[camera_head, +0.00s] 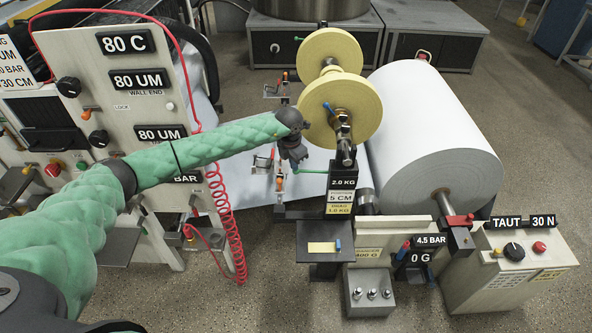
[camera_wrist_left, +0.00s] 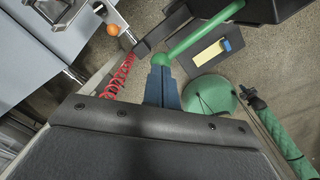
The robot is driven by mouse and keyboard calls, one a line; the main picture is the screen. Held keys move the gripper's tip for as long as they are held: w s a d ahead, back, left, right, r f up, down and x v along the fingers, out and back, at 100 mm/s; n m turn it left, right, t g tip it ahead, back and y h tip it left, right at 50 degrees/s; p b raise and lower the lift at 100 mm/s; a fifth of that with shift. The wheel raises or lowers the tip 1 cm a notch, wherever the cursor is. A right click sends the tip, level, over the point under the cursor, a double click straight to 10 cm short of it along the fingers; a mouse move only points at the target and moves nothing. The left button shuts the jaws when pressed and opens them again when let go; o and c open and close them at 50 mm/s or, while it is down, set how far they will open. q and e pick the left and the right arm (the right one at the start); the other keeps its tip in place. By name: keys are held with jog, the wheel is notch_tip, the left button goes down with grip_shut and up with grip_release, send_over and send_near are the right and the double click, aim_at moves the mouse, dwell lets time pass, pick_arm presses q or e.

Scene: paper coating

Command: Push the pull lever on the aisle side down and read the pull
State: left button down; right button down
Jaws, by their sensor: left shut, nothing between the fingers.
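The pull lever shows as a green bar (camera_head: 313,171) that sticks out to the left, about level, from a post with signs reading 2.0 KG and 5 CM (camera_head: 341,197). In the left wrist view the green bar (camera_wrist_left: 205,31) ends just beyond my fingertips. My left gripper (camera_head: 296,168) is shut and empty at the bar's free end; its blue fingers (camera_wrist_left: 160,70) lie side by side there. I cannot tell whether they touch the bar. A black readout shows 0 G (camera_head: 420,257).
A large white paper roll (camera_head: 430,125) and yellow rolls (camera_head: 341,108) stand beyond the post. A dark plate with a yellow pad (camera_head: 322,247) lies nearer me. A control panel (camera_head: 125,90) and a red coiled hose (camera_head: 228,225) are at left. Bare floor (camera_head: 270,300) shows in front.

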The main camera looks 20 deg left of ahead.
pick_arm(q)
jog(key=shift+f, duration=0.15)
notch_tip(320, 180, down, 4)
jog(key=b, duration=0.3)
jog(key=shift+b, duration=0.3)
jog(key=shift+s+a+r, duration=0.35)
jog(key=shift+s+a, duration=0.1)
jog(key=shift+s, duration=0.2)
jog(key=shift+s+a+r, duration=0.3)
jog(key=shift+s+a, duration=0.15)
jog(key=shift+s, duration=0.15)
